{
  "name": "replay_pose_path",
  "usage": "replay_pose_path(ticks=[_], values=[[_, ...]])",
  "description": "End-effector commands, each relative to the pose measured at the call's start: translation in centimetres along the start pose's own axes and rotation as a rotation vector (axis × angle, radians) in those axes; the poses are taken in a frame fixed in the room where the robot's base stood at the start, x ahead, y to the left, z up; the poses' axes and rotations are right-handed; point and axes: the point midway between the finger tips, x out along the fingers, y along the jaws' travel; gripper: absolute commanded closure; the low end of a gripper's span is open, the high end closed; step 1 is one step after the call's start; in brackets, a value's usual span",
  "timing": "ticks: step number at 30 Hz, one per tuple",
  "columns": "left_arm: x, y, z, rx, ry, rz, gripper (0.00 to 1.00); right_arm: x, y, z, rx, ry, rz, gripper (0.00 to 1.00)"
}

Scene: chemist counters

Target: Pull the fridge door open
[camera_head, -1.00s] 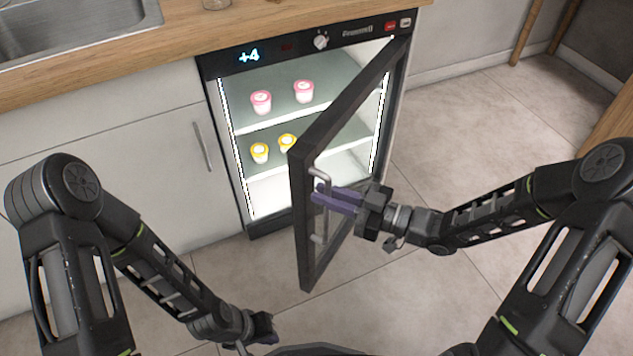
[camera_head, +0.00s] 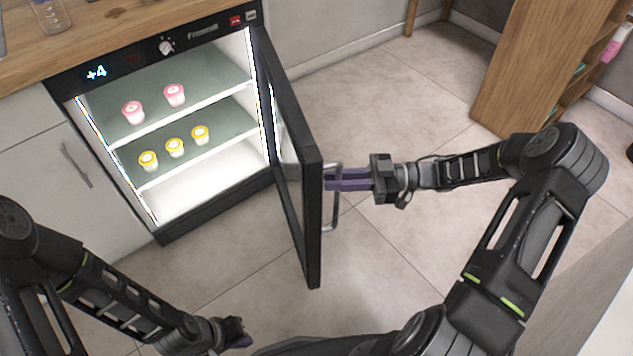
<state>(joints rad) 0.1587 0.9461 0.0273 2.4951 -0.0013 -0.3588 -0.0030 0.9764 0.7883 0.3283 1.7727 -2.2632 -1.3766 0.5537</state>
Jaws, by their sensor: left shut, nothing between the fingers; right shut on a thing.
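The fridge (camera_head: 205,220) stands under the counter at the left, its lit inside in full view. Its dark-framed fridge door (camera_head: 313,230) stands wide open, hinged at the right side and pointing toward me. My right gripper (camera_head: 335,179) is shut on the silver door handle (camera_head: 336,212) on the door's outer face, near the handle's upper end. My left gripper (camera_head: 240,338) is shut and empty, low over the floor at the bottom of the view; its fingertips are small and partly hidden.
Two pink-lidded cups (camera_head: 174,95) stand on the upper shelf and three yellow-lidded cups (camera_head: 175,147) on the lower one. A wooden shelf unit (camera_head: 535,70) stands at the right. The tiled floor (camera_head: 400,110) right of the door is clear.

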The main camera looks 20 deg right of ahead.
Motion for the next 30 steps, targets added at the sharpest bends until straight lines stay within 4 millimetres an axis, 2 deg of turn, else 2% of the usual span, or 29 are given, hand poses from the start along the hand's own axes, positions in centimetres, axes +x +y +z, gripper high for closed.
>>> replay_pose_path(ticks=[6, 16, 17, 19, 30], values=[[-0.27, 0.11, 0.01, 0.000, 0.000, 0.000, 1.00, -1.14, 0.28, 0.03, 0.003, 0.002, -0.030, 1.00], [-0.25, 0.11, 0.02, 0.000, -0.001, 0.000, 1.00, -1.22, 0.28, 0.04, 0.002, 0.001, -0.033, 1.00], [-0.25, 0.11, 0.02, 0.001, -0.001, 0.000, 1.00, -1.22, 0.28, 0.05, 0.002, 0.001, -0.033, 0.84], [-0.25, 0.11, 0.02, 0.001, -0.001, 0.000, 1.00, -1.21, 0.29, 0.04, 0.002, 0.001, -0.032, 0.78], [-0.30, 0.13, 0.02, 0.001, 0.000, 0.000, 1.00, -1.41, 0.44, 0.00, 0.000, 0.001, -0.028, 0.77]])
